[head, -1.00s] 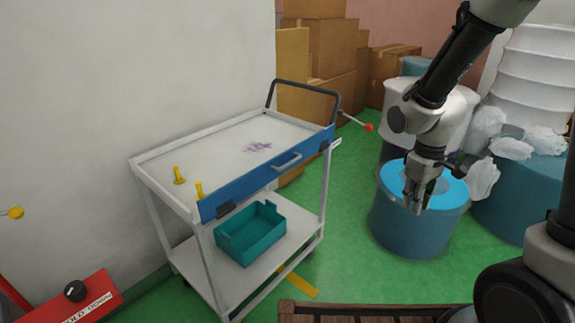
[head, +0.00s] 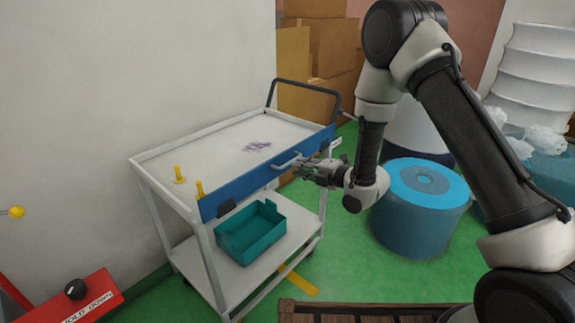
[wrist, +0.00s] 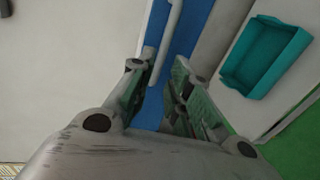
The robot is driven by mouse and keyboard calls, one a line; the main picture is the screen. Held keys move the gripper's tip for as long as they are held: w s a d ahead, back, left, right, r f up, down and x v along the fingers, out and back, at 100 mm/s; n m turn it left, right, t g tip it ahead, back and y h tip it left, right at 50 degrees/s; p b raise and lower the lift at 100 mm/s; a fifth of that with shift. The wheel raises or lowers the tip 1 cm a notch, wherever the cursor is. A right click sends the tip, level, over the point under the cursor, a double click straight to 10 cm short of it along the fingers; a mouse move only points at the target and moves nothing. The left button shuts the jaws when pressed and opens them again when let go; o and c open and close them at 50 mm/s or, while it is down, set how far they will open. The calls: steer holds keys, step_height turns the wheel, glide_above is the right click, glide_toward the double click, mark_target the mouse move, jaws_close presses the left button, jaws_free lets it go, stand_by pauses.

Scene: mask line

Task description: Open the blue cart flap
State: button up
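The blue cart flap (head: 250,182) stands upright along the near edge of the cart's top shelf, with a light handle (head: 284,162) near its middle. My gripper (head: 304,170) is close to the handle's right end in the head view. In the wrist view the gripper (wrist: 162,78) has its two fingers apart, with the blue flap (wrist: 193,22) showing between and beyond them. The handle (wrist: 171,32) lies just past the fingertips, nearer the left finger. I cannot tell whether the fingers touch it.
The white cart (head: 165,152) has yellow pegs (head: 178,174) on top and a teal bin (head: 251,232) on its lower shelf. A blue drum (head: 420,215) stands right of the cart. A red box (head: 88,298) is at lower left.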

mark_target(289, 164)
steer(key=x, duration=0.6)
steer(key=shift+w+a, duration=0.25)
steer(key=shift+c, duration=0.4)
jaws_close()
